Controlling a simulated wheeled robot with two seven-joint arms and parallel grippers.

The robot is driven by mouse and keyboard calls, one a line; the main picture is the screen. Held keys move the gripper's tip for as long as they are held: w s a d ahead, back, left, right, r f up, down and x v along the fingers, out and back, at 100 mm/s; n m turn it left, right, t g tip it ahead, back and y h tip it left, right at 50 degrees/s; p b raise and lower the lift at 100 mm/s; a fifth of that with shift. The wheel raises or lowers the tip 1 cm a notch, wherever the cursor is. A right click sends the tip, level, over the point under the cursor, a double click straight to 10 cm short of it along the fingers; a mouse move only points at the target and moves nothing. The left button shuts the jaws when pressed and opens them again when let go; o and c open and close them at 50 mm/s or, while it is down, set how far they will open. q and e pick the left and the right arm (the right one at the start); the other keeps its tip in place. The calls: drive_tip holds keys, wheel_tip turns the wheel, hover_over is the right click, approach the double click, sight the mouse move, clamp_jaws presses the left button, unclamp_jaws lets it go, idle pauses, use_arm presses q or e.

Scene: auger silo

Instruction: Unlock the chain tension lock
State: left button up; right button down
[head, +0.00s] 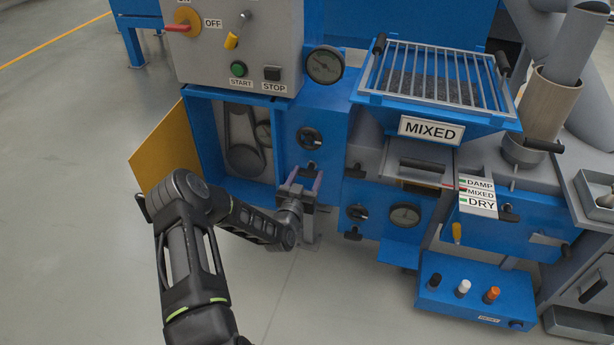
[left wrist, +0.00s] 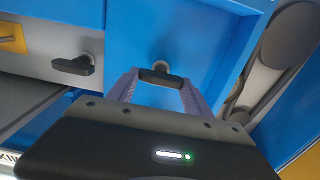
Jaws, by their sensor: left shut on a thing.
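A small black T-shaped handle (left wrist: 160,78) on a short round stem stands out from the blue panel; it looks like the chain tension lock. My left gripper (left wrist: 157,82) is shut on it, with one purple finger on each end of its bar. In the head view my left gripper (head: 305,181) reaches in from the left to the lower part of the blue panel, below a round black knob (head: 309,138). The handle (head: 309,170) is partly hidden there by the gripper. My right gripper is not in view.
Left of the handle, an open bay shows a belt or chain on wheels (head: 245,158), with its yellow door (head: 165,150) swung out. Another black handle (head: 355,172) sits close to the right, also seen in the wrist view (left wrist: 73,66).

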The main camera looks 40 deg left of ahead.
use_arm(q)
drive_tip(key=shift+n+b, duration=0.3)
drive_tip(key=shift+n, duration=0.2)
drive_tip(key=n+b, duration=0.2)
drive_tip(key=n, duration=0.1)
drive_tip(key=shift+a+f+n, duration=0.1)
drive_tip(key=shift+n, duration=0.2)
drive_tip(key=n+b, duration=0.1)
drive_tip(key=n, duration=0.3)
drive_tip(key=shift+a+n+b, duration=0.1)
drive_tip(key=shift+n+b, duration=0.2)
drive_tip(key=shift+b, duration=0.05)
drive_tip(key=n+b, duration=0.2)
drive_tip(key=n, duration=0.6)
drive_tip(key=shift+s+f+n+b, duration=0.1)
drive_tip(key=shift+f+n+b, duration=0.05)
drive_tip(key=shift+n+b, duration=0.2)
drive_tip(key=o, duration=1.4)
drive_tip(key=shift+c, duration=0.2)
